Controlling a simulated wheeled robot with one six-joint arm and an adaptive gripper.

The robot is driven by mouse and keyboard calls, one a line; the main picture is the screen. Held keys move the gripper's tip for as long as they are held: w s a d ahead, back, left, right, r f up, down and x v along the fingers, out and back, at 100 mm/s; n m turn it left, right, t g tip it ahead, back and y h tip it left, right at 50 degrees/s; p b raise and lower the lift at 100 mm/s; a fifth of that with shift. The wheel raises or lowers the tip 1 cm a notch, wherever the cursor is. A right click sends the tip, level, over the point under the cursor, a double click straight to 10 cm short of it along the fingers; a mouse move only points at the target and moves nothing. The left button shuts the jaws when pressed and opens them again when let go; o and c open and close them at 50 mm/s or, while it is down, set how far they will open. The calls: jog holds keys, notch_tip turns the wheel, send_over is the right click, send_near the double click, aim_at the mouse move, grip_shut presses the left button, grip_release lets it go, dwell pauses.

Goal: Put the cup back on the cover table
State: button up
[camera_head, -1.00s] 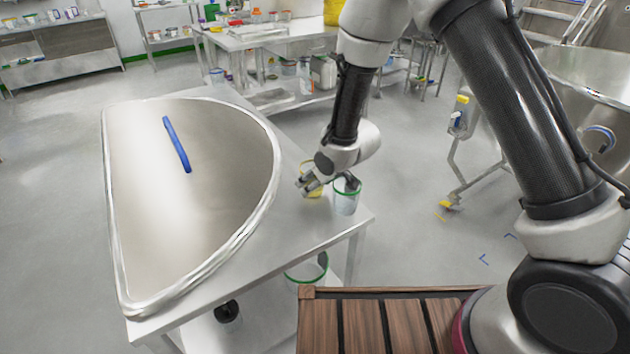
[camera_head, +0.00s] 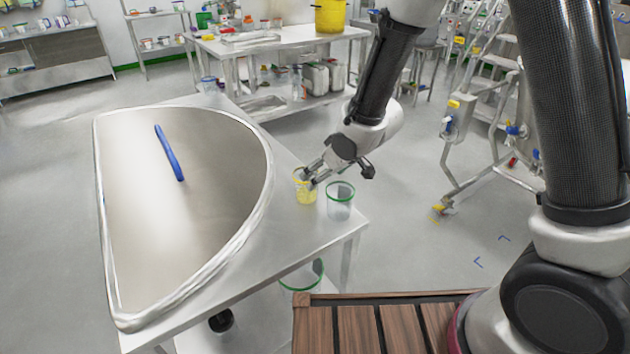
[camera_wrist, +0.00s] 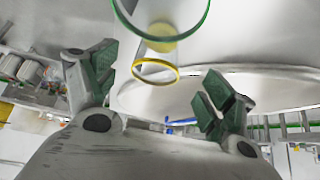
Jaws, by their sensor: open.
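A clear cup with a green rim (camera_head: 340,204) stands upright near the right corner of the cover table (camera_head: 285,240). A yellow cup (camera_head: 306,192) stands just left of it on the same table. My gripper (camera_head: 339,175) is open and empty, just above and behind the cups, with its left finger overlapping the yellow cup in the head view. In the wrist view, the green rim (camera_wrist: 160,40) is at the top and the yellow rim (camera_wrist: 155,72) shows between the spread fingers of my gripper (camera_wrist: 158,92). I cannot tell whether any finger touches a cup.
A large D-shaped metal cover (camera_head: 140,240) fills most of the table, with a blue handle (camera_head: 169,153) on it. Another green-rimmed container (camera_head: 303,276) is on the lower shelf. A bench (camera_head: 265,42) stands behind.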

jog(key=shift+s+d+r, duration=0.15)
jog(key=shift+d+r, duration=0.2)
jog(key=shift+r, duration=0.15)
jog(key=shift+s+d+r, duration=0.1)
jog(key=shift+d+r, duration=0.2)
jog(key=shift+r, duration=0.2)
jog(key=s+d+r+m+h, duration=0.2)
jog(key=s+d+r, duration=0.1)
jog(key=d+r, duration=0.65)
jog(key=s+d+r+m+h, duration=0.25)
jog(key=d+r, duration=0.35)
jog(key=d, duration=0.6)
jog(key=s+d+r+m, duration=0.2)
jog(key=s+d, duration=0.3)
jog(key=s, duration=0.4)
jog(key=s+d+r+m, duration=0.2)
jog(key=s+d+r, duration=0.2)
jog(key=s, duration=0.5)
jog(key=shift+d+r+g, duration=0.15)
jog(key=shift+d+g, duration=0.25)
jog(key=shift+d, duration=0.45)
jog(key=shift+w, duration=0.1)
